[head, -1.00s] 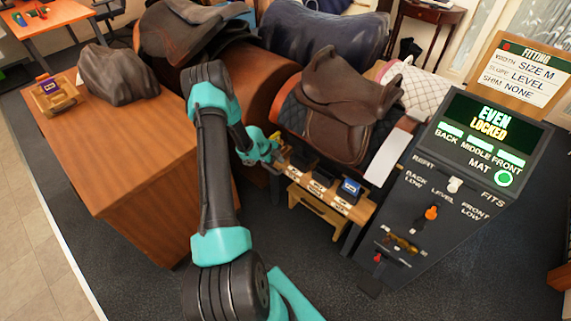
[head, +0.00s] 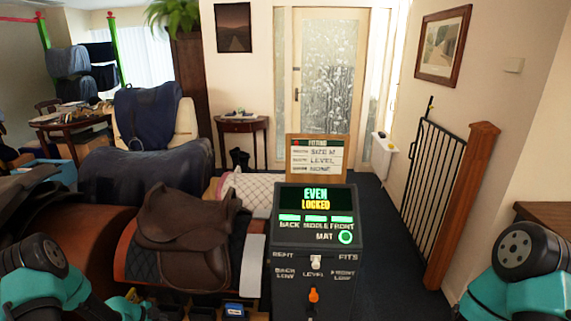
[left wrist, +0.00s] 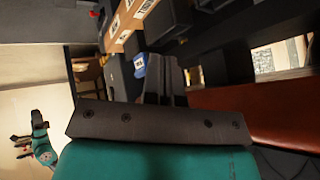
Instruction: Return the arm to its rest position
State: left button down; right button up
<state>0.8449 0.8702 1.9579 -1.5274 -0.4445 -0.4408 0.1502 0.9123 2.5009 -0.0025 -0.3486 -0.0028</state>
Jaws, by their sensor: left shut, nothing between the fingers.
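A brown saddle (head: 190,240) sits on a dark quilted pad over the stand at lower left of centre in the head view. Beside it, the dark console (head: 312,250) shows "EVEN LOCKED" with its lights green. My left arm enters the head view at the lower left. My left gripper (left wrist: 160,82) shows dark jaws in the left wrist view, shut and empty. My right arm shows at the lower right of the head view, its gripper outside that frame. A small teal gripper (left wrist: 40,145) at the left of the left wrist view looks like my right one; its jaws are too small to judge.
A fitting card (head: 316,155) stands above the console. Small blocks, one blue (head: 235,311), lie below the saddle; the blue one also shows in the left wrist view (left wrist: 139,65). A dark gate (head: 437,185) stands at the right. Floor right of the console is clear.

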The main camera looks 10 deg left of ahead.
pick_arm(q)
jog(key=s+d+n+g, duration=0.2)
jog(key=d+n, duration=0.6)
jog(key=d, duration=1.3)
jog(key=s+d+r+n+g, duration=0.2)
jog(key=s+d+n, duration=0.4)
jog(key=s+d, duration=0.6)
jog(key=shift+s+d+r+g+y, duration=0.2)
jog(key=shift+s+g+y, duration=0.1)
jog(key=shift+s+g, duration=0.5)
